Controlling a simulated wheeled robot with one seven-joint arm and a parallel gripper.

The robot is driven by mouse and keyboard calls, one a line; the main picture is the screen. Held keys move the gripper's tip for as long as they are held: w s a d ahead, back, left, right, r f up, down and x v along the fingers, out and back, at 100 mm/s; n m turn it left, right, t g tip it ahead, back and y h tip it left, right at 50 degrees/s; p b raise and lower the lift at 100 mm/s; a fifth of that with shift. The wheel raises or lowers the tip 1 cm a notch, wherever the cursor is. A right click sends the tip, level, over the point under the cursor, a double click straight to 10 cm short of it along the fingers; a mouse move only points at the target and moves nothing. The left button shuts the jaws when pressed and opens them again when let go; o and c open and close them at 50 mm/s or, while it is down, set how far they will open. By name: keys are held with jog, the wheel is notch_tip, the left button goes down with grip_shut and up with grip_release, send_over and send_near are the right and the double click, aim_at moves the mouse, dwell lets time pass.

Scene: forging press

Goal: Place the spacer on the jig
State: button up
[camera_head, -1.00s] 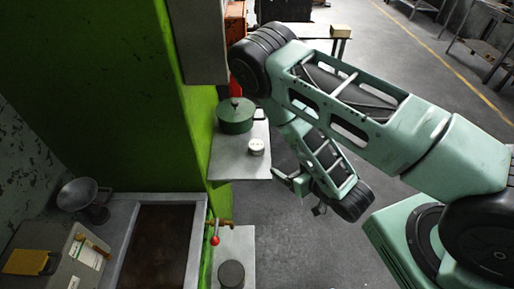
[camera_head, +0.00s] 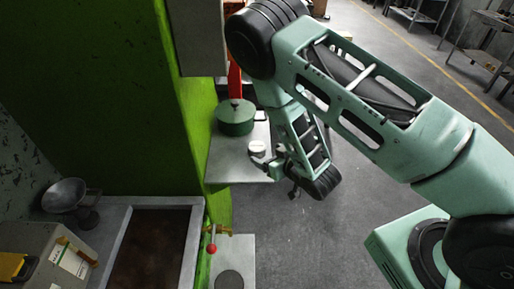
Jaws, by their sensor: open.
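A small white round piece (camera_head: 257,148), which looks like the spacer, sits on a grey shelf (camera_head: 232,170) fixed to the green press. My gripper (camera_head: 264,163) is open at the right edge of this shelf, close beside the white piece. I cannot tell whether a finger touches it or is around it. A lower grey plate (camera_head: 243,250) with a dark round disc (camera_head: 229,280) shows at the bottom edge. I cannot tell for sure which part is the jig.
A green lidded pot (camera_head: 236,118) stands on the shelf just behind the white piece. A red-knobbed lever (camera_head: 212,248) sticks out below the shelf. A sink-like trough (camera_head: 150,250) and a metal bowl (camera_head: 66,194) are at left.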

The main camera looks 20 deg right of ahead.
aim_at(261, 149)
jog(key=p+x, duration=0.1)
jog(key=x, duration=0.1)
jog(key=p+x, duration=0.1)
jog(key=x, duration=0.1)
jog(key=shift+w+a+r+p, duration=0.1)
jog(key=shift+w+a+p, duration=0.1)
jog(key=shift+w+p, duration=0.15)
jog(key=shift+w+a+f, duration=0.1)
jog(key=shift+w+f, duration=0.15)
jog(key=shift+w, duration=0.05)
jog(key=c, duration=1.5)
jog(key=shift+r, duration=0.1)
grip_shut()
